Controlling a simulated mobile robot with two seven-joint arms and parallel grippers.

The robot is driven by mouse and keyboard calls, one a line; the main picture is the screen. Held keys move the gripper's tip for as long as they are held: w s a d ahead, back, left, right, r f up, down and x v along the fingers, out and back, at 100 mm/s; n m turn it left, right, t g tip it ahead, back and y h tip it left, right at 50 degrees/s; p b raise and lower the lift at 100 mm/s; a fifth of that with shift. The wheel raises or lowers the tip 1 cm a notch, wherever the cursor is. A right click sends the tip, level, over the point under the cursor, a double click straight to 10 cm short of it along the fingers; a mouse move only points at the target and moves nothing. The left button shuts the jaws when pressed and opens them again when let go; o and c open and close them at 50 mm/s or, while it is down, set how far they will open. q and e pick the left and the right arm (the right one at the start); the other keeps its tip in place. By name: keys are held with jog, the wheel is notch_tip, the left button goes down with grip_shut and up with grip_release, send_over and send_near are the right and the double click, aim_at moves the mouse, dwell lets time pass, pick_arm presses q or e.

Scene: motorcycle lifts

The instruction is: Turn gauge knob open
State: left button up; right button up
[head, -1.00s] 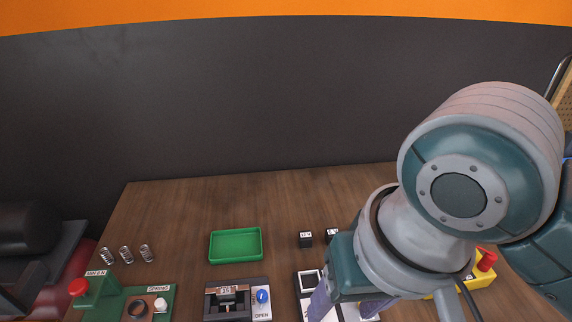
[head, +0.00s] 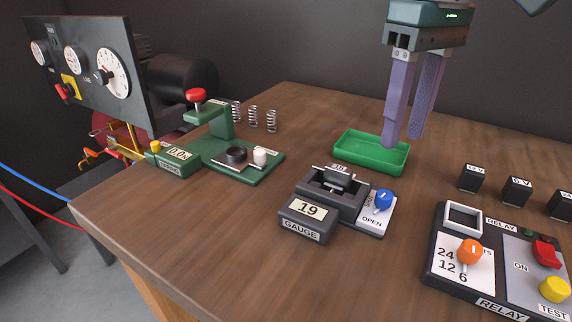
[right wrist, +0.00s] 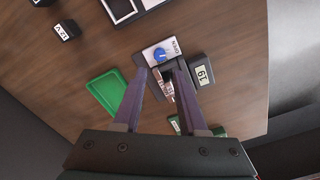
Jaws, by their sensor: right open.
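The gauge (head: 330,192) is a dark device on the wooden table with a display reading 19 and a GAUGE label. Its blue knob (head: 383,199) sits on a light plate marked OPEN, at the gauge's right side. My right gripper (head: 402,142) is open and empty, its purple fingers pointing down above the green tray, behind the gauge. In the right wrist view the gripper (right wrist: 161,75) has its fingers apart, with the gauge (right wrist: 175,75) beyond them and the blue knob (right wrist: 159,54) near the left fingertip. My left gripper is not in view.
A green tray (head: 344,152) lies behind the gauge. A green spring tester (head: 262,172) with several springs (head: 253,117) stands left. A relay box (head: 432,262) and small black blocks (head: 516,191) are right. Bare wood separates gauge and relay box.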

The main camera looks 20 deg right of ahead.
aim_at(385, 193)
jog(key=f, duration=0.9)
jog(key=shift+w+f+b, duration=0.2)
jog(key=shift+f+b, duration=0.1)
jog(key=shift+f, duration=0.1)
jog(key=shift+c, duration=0.4)
grip_shut()
